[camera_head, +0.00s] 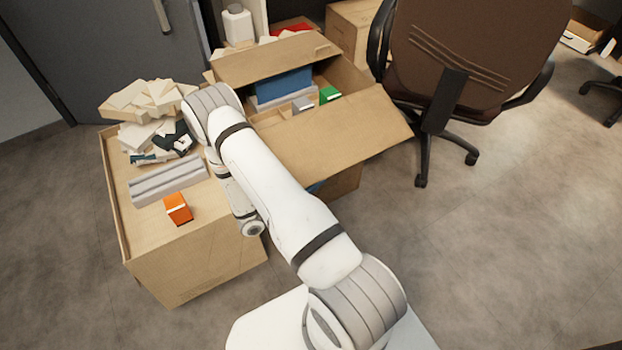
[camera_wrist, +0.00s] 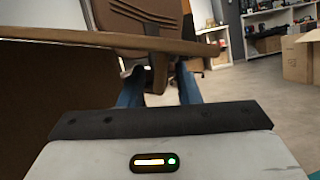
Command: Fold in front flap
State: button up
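The open carton stands in the middle of the head view. Its wide front flap (camera_head: 345,132) slopes outward on the near side, partly hidden by my arm. In the wrist view the flap (camera_wrist: 110,40) shows nearly edge-on as a brown band across the top, above my fingers. My gripper (camera_wrist: 160,92) has two blue fingers standing apart with a gap between them, and holds nothing. It is below the flap; I cannot tell whether it touches it. In the head view my arm hides most of the gripper, with a small blue patch showing under the flap.
The carton's back flap (camera_head: 270,62) leans over a blue item (camera_head: 283,85); a green box (camera_head: 329,94) lies inside. A left carton (camera_head: 195,262) bears papers (camera_head: 150,100), a grey piece (camera_head: 167,180) and an orange box (camera_head: 177,208). An office chair (camera_head: 470,50) stands right; floor in front is clear.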

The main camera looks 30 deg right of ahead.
jog(key=shift+c, duration=0.3)
grip_shut()
jog(key=shift+r, duration=0.1)
